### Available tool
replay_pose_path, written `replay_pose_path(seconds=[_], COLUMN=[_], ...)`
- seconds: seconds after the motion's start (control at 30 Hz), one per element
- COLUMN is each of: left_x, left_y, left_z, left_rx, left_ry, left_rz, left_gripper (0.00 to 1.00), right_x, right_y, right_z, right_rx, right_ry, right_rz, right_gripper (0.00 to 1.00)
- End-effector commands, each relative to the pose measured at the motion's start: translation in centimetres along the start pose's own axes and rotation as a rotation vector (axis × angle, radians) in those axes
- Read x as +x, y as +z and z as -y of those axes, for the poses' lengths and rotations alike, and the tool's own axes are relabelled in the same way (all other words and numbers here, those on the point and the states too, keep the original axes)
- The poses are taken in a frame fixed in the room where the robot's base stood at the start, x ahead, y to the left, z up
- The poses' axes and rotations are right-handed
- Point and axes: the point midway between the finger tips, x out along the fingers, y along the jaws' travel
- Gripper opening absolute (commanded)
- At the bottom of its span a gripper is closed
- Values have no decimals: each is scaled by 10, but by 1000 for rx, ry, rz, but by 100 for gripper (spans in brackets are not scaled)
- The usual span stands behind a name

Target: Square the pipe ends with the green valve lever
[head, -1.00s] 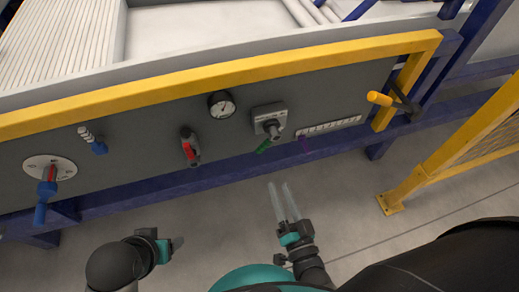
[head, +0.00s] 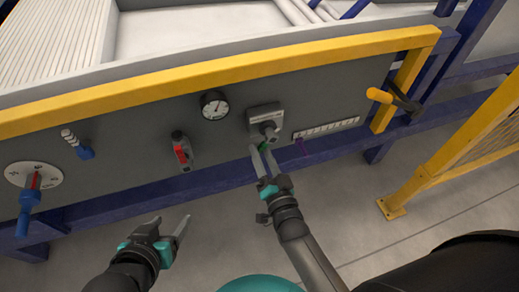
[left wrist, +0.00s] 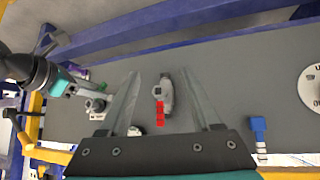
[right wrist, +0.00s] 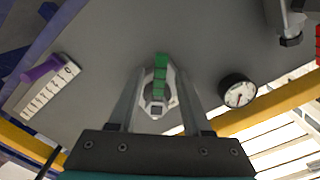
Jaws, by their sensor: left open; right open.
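The green valve lever (right wrist: 160,75) hangs from a grey valve housing (head: 264,115) on the grey panel. In the head view my right gripper (head: 261,155) reaches up to it and mostly hides it. In the right wrist view the lever lies between the two open fingers, with no clear contact. My left gripper (head: 171,220) is open and empty, below and in front of the panel. The left wrist view shows a red lever (left wrist: 160,114) beyond its fingers. White pipes (head: 60,45) lie above the yellow rail at the upper left; their ends cannot be judged.
A yellow rail (head: 200,80) runs above. A yellow fence (head: 450,155) stands right.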

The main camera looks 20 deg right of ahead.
Motion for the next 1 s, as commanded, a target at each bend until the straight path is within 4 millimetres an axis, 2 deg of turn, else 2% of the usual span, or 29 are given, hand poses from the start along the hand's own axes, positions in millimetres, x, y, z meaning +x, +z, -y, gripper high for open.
replay_pose_path(seconds=[0.3,0.77,1.0], left_x=[10,10,10], left_y=[-9,-13,-13], left_z=[-14,-17,-17], left_rx=[-5,-8,-8], left_ry=[38,47,47], left_rz=[-131,-163,-162], left_gripper=[65,65,65], right_x=[20,24,23], right_y=[0,0,0], right_z=[-1,0,0], right_rx=[0,0,0], right_ry=[0,1,1], right_rz=[-1,1,1], right_gripper=[49,49,22])
